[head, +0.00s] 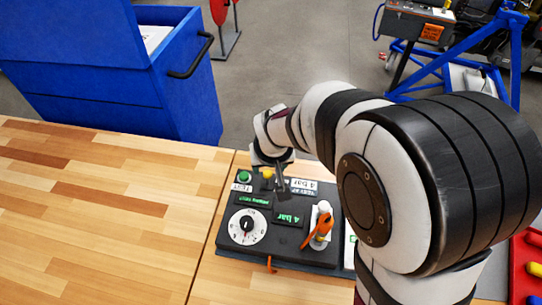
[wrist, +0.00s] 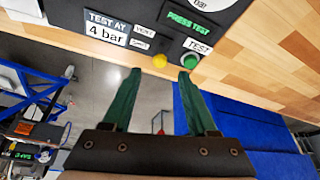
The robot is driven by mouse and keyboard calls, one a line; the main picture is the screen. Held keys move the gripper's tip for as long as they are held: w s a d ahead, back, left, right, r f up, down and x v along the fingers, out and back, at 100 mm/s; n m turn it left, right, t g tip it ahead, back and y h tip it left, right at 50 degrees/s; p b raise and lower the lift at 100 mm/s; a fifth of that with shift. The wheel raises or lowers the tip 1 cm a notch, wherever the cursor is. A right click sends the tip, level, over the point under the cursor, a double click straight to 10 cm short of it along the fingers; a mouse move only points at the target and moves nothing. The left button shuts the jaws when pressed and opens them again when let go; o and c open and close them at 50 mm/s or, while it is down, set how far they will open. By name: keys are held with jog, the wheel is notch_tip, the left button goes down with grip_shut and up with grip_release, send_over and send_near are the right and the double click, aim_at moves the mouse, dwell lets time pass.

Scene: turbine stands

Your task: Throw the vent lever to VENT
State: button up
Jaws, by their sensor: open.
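A dark test panel (head: 285,252) lies on the wooden bench. A small yellow knob (head: 267,174) shows at its far edge, and in the wrist view the yellow knob (wrist: 159,60) sits beside two small white labels, one reading VENT (wrist: 144,29). It looks like the end of the vent lever; its shaft is not clear. My gripper (head: 279,190) is over the far part of the panel. In the wrist view my gripper (wrist: 160,73) is open and empty, with the yellow knob just beyond the gap between its fingertips. Contact cannot be told.
A green button (wrist: 190,61) labelled TEST is close to one fingertip. The panel also has a round dial (head: 247,227), green displays and an orange lever (head: 322,226) on a white fitting. A blue cabinet (head: 180,90) stands behind the bench. The left bench top is clear.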

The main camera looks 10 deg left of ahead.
jog(key=v, duration=1)
jog(key=shift+w+r, duration=0.1)
jog(key=g+h, duration=0.1)
jog(key=g, duration=0.3)
send_over(267, 172)
notch_tip(267, 172, down, 15)
jog(key=shift+r, duration=0.15)
grip_shut()
